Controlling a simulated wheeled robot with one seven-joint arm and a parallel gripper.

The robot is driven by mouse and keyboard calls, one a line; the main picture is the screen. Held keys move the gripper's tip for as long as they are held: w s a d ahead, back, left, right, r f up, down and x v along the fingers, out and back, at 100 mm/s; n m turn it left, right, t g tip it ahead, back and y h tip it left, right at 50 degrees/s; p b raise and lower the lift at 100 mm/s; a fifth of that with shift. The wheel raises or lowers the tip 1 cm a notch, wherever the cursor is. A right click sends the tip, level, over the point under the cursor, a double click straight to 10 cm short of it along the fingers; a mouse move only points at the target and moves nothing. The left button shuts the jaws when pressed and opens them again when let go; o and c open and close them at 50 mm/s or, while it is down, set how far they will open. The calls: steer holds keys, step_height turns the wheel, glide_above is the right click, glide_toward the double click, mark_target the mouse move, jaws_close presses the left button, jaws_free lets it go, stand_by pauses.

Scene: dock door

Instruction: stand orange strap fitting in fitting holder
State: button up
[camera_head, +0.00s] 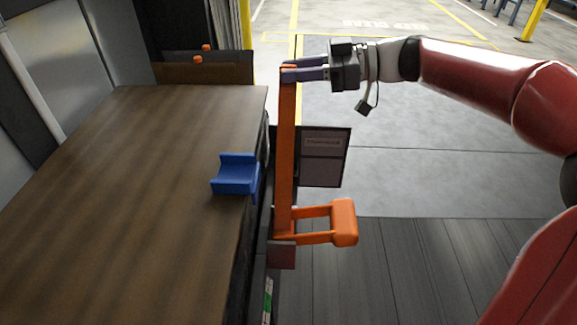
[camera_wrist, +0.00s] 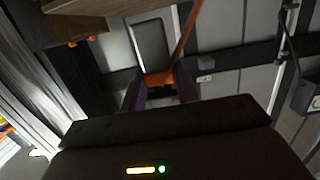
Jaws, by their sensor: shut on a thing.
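The orange strap fitting (camera_head: 285,150) hangs as a long, near-upright orange strip with a blocky looped end (camera_head: 343,222) at its bottom right. My gripper (camera_head: 287,70) is shut on the top of the strip, its fingers reaching in from the right. In the wrist view the orange fitting (camera_wrist: 184,74) shows between the fingers and runs away up and to the right. A blue holder (camera_head: 237,175), a small block with raised sides, sits on the bench near its right edge, left of the strip. The strip appears apart from it.
The wooden bench top (camera_head: 120,190) fills the left and is otherwise clear. A dark panel with a label (camera_head: 322,155) stands behind the strip. A small reddish block (camera_head: 282,255) is at the strip's foot; contact is unclear. Two small orange knobs (camera_head: 198,59) are at the back. Open floor lies right.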

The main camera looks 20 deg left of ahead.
steer(key=f, duration=2)
steer(key=shift+s+f+b, duration=0.2)
steer(key=shift+s+b, duration=0.05)
steer(key=shift+b, duration=0.15)
steer(key=shift+f, duration=0.1)
steer(key=o, duration=0.6)
steer(key=shift+c, duration=0.2)
steer(key=o, duration=0.4)
steer(key=shift+o, duration=0.2)
steer(key=v, duration=1.2)
steer(key=shift+w, duration=0.1)
